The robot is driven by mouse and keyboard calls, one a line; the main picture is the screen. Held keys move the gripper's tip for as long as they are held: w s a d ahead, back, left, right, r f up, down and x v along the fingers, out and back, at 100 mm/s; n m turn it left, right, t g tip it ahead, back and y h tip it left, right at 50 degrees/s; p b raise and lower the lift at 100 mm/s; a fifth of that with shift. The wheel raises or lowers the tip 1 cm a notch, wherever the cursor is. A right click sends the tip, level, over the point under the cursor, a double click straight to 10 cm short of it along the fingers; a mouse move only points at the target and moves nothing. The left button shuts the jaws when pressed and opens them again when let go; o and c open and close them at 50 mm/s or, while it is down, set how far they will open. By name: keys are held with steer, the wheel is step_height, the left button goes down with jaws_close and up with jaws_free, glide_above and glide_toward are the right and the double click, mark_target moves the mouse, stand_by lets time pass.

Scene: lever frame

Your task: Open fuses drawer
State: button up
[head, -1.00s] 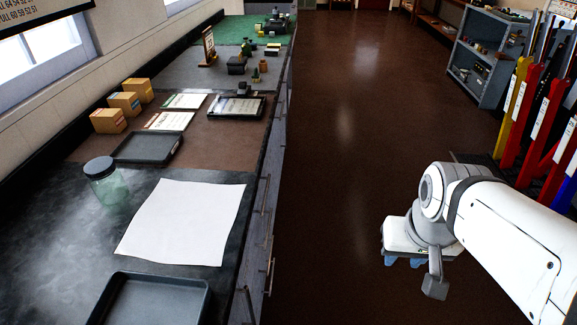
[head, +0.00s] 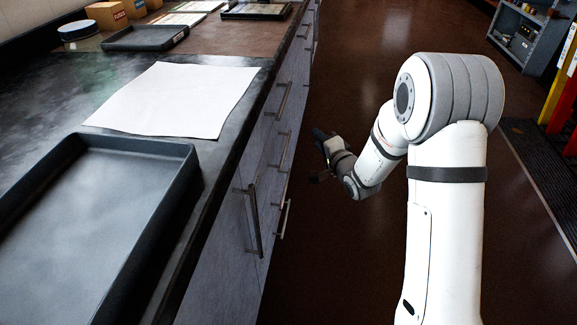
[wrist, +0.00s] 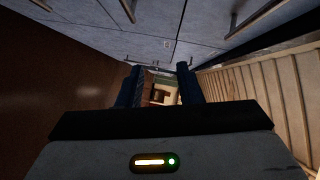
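The grey drawer fronts (head: 232,235) run along the side of the counter and carry long vertical-looking metal bar handles. One handle (head: 253,220) is near, and others (head: 283,150) are farther along. In the wrist view, drawer fronts (wrist: 190,28) and a handle (wrist: 236,18) fill the top. A small label (wrist: 167,44) is too small to read, so I cannot tell which drawer is for fuses. All fronts look shut. My gripper (head: 321,142) is beside the drawer fronts, apart from the handles. In the wrist view its blue fingers (wrist: 160,86) are spread with nothing between them.
A black tray (head: 190,180) and a white sheet (head: 178,98) lie on the countertop. Another tray (head: 146,37) and a jar (head: 78,31) are farther back. The floor (head: 345,60) is clear along the aisle. A grey shelf (head: 522,32) stands at the far right.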

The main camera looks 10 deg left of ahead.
mark_target(286, 148)
steer(key=s+a+f+m+y+b, duration=0.2)
steer(key=a+f+y+b, duration=0.3)
steer(key=f, duration=0.4)
steer(key=b+x, duration=0.1)
steer(key=x, duration=0.7)
steer(key=shift+s+a, duration=0.1)
steer(key=shift+s, duration=0.05)
jaws_close()
